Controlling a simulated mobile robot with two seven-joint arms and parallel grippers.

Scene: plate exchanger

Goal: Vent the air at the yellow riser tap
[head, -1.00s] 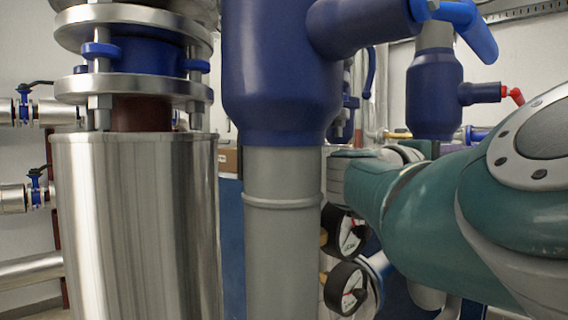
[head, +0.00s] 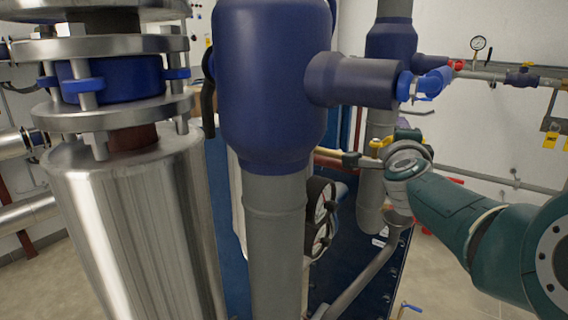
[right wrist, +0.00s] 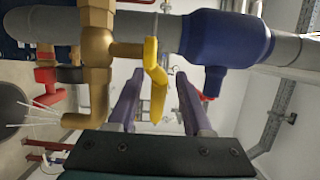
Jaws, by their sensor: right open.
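The yellow tap lever (right wrist: 156,76) shows in the right wrist view, on a short stem from a brass fitting (right wrist: 97,45) with an elbow outlet. Thin white streaks fan out to the left of the elbow's mouth. My right gripper (right wrist: 159,76) is open, with one finger on each side of the lever and a visible gap to both. In the head view a yellow patch (head: 408,135) shows just behind my right wrist; I cannot tell if it is the tap. The right fingertips are not clear there. My left gripper is out of view.
A blue vessel on a grey pipe (head: 274,80) and a flanged steel cylinder (head: 130,220) fill the left and middle of the head view. A blue side valve (head: 425,84) sticks out above my right arm.

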